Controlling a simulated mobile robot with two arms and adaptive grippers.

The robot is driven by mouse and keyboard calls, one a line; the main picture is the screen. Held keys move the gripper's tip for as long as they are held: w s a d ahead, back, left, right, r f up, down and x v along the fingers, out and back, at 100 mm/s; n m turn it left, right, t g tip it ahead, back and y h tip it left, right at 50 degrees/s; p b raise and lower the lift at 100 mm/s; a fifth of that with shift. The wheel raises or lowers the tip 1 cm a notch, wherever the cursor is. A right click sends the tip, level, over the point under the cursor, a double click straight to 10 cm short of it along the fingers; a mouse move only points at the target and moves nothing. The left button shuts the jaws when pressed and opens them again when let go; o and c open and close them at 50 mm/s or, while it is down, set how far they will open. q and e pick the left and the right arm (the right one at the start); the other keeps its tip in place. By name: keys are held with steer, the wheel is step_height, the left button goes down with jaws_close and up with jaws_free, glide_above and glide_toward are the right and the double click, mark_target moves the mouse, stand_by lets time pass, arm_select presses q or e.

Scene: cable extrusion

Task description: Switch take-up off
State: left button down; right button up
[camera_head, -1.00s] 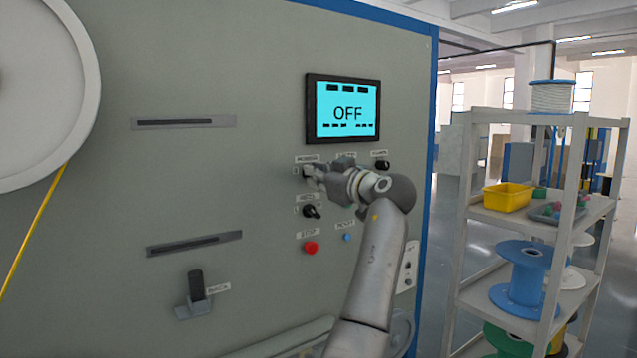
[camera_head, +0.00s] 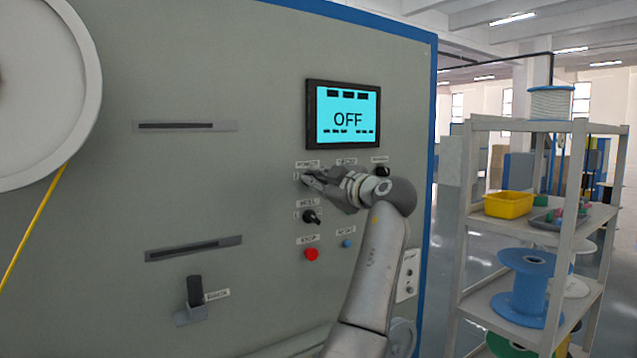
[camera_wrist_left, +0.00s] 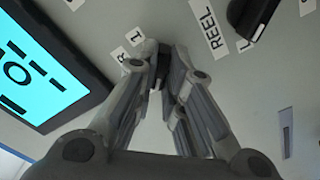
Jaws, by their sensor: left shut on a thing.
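The grey machine panel (camera_head: 230,80) carries a screen (camera_head: 347,116) that reads OFF. Below it are a knob labelled REEL (camera_head: 311,217), another black knob at the upper right (camera_head: 381,171), a red stop button (camera_head: 311,254) and a small blue button (camera_head: 347,243). My left gripper (camera_head: 309,179) is at the upper-left knob, below its small label. The left wrist view shows both fingers closed on this dark knob (camera_wrist_left: 161,68), beside a "1" mark and a label ending in R. The fingers hide most of it, so its setting is unclear. My right gripper is out of view.
A dark lever (camera_head: 194,290) juts from the lower panel. A white reel (camera_head: 45,90) with yellow cable (camera_head: 32,232) is at the left. A shelf (camera_head: 487,124) with spools and a yellow bin (camera_head: 508,204) stands at the right, past the panel's blue edge.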

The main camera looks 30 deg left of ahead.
arm_select(q)
steer(key=shift+f, duration=0.1)
steer(key=c, duration=1.5)
jaws_free()
steer(key=v, duration=1.2)
